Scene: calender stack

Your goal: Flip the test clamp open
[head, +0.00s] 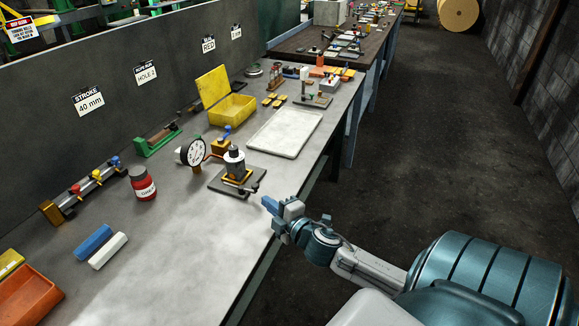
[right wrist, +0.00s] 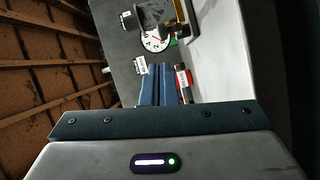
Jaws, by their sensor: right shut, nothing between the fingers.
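What looks like the test clamp (head: 235,166) stands on a dark base plate (head: 221,183) on the grey bench. It has a dark upright body, a yellow part low down and a small dark lever at its right side; I cannot tell the lever's exact position. A round white dial gauge (head: 192,152) stands just left of it. My right gripper (head: 271,204) is shut and empty, right of the plate and apart from it, by the bench edge. In the right wrist view, its blue fingers (right wrist: 158,88) point toward the gauge (right wrist: 156,39) and a dark block (right wrist: 154,14).
A white tray (head: 285,134) and an open yellow box (head: 232,110) lie behind the clamp. An orange bin (head: 28,298) sits at lower left. The bench front is clear.

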